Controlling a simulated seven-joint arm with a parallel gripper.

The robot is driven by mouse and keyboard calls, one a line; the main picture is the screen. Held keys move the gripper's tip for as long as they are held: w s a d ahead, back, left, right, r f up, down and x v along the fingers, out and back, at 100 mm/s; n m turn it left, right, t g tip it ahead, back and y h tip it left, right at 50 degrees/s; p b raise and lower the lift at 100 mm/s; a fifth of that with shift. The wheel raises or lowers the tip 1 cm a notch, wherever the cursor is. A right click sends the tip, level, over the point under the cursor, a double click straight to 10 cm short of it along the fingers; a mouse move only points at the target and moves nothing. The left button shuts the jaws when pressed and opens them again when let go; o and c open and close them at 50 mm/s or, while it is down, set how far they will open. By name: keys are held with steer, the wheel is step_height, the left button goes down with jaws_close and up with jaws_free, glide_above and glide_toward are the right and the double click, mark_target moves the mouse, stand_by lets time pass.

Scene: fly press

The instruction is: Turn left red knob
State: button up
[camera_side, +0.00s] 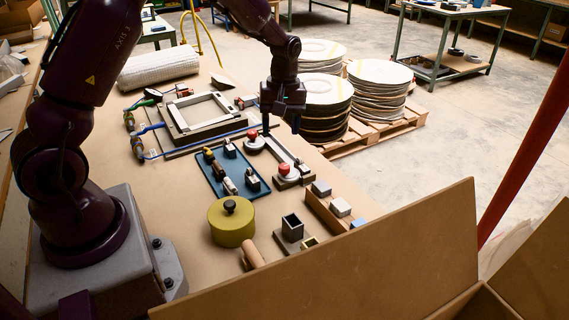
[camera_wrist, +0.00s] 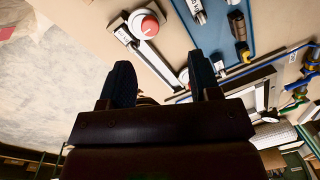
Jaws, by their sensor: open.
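Two red knobs on pale round bases sit at the ends of a low bar fixture. The far-left knob (camera_side: 253,134) is close to my gripper's left finger in the side view. In the wrist view that knob (camera_wrist: 184,76) shows beside the right finger, partly hidden by it. The nearer knob (camera_side: 283,169) also shows in the wrist view (camera_wrist: 149,25), clear of the fingers. My gripper (camera_side: 281,130) points down with its fingers apart and nothing held. In the wrist view my gripper (camera_wrist: 163,76) is dark and open. I cannot tell whether a finger touches the far-left knob.
A teal tray (camera_side: 219,177) with several connectors lies left of the knobs. A pale square frame (camera_side: 196,106) with a blue cable sits behind. Stacked discs (camera_side: 326,92) stand beyond the table.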

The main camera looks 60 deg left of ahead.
mark_target(284, 166)
steer(key=f+n, duration=0.1)
steer(key=f, duration=0.3)
steer(key=w+f+n, duration=0.1)
steer(key=f, duration=0.7)
steer(key=shift+w+a+n+t, duration=0.15)
steer(key=shift+a+n+t, duration=0.15)
steer(key=shift+n, duration=0.1)
steer(key=c, duration=0.9)
